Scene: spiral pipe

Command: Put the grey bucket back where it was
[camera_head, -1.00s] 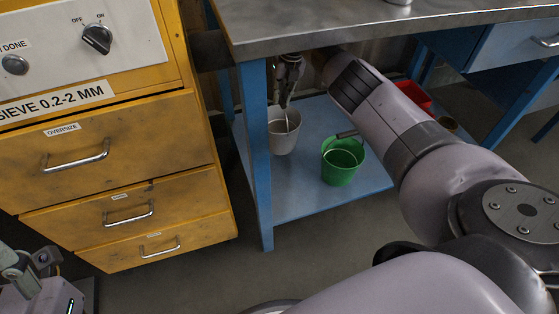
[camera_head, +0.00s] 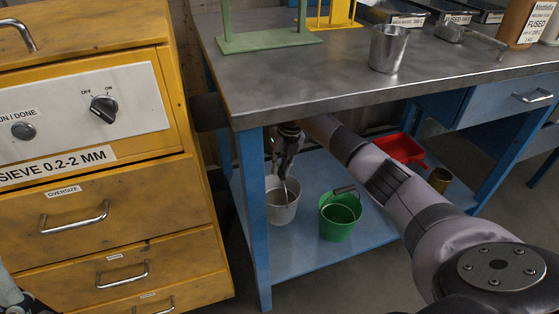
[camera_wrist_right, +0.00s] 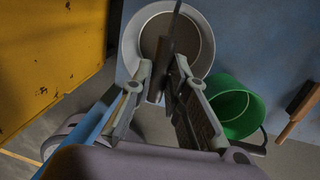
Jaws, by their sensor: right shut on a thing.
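The grey bucket (camera_head: 282,207) is at the left front of the blue lower shelf (camera_head: 300,255), upright, beside the blue table leg. Its base is at or very near the shelf; I cannot tell whether it touches. My right gripper (camera_head: 287,178) reaches under the tabletop and points down at the bucket. In the right wrist view the fingers (camera_wrist_right: 170,85) are shut on the handle above the grey bucket's round opening (camera_wrist_right: 136,45). At the lower left edge of the head view, a sliver of what looks like my left gripper (camera_head: 10,293) shows; its fingertips are out of frame.
A green bucket (camera_head: 340,217) stands just right of the grey one. The yellow drawer cabinet (camera_head: 110,225) is close on the left. The tabletop (camera_head: 300,75) overhangs the shelf.

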